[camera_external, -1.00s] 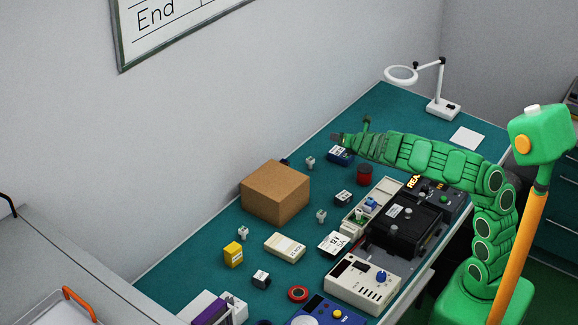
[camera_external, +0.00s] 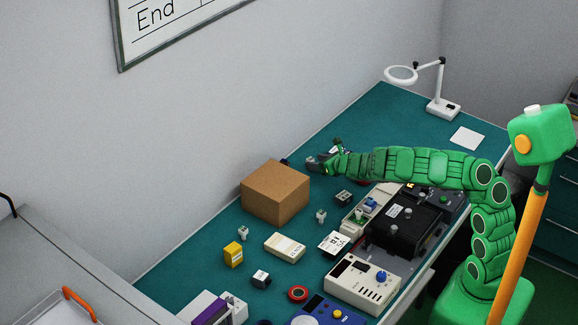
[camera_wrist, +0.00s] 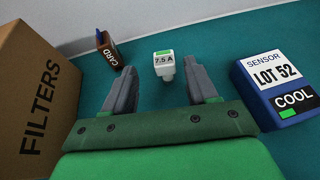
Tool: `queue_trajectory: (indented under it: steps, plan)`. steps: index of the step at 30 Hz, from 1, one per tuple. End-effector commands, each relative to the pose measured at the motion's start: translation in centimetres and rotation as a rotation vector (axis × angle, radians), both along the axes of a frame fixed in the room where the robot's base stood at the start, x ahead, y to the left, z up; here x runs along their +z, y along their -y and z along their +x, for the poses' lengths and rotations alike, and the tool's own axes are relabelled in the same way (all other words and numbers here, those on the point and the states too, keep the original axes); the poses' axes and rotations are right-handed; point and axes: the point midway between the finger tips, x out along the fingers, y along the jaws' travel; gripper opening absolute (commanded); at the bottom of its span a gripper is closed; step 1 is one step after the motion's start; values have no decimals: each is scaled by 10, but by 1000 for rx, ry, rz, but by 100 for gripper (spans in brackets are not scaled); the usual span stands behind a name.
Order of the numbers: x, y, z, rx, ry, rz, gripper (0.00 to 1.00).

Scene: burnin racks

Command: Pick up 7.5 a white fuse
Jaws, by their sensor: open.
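The white fuse marked 7.5 A (camera_wrist: 164,66), with a green patch on top, stands on the teal bench in the wrist view. My gripper (camera_wrist: 161,73) is open, one finger to the left and one to the right. The fuse is just ahead of the gap between the fingertips, and nothing is held. In the external view my gripper (camera_external: 314,163) is low over the bench beyond the cardboard box and hides the fuse.
The FILTERS box (camera_wrist: 38,88) stands close on the left. The SENSOR LOT 52 box (camera_wrist: 277,88) stands on the right. A brown CARD item (camera_wrist: 111,53) lies behind, near the wall.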

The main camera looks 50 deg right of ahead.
Motion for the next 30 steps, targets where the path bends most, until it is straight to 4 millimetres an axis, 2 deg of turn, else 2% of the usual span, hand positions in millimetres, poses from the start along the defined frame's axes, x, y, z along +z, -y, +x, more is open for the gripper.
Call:
queue_trajectory:
  steps: [15, 28, 30]
  plan:
    - [-11, 10, 42, -2, -1, 3, 57]
    - [-13, 11, 48, -4, 0, 1, 57]
    - [-13, 11, 48, -4, 0, 1, 47]
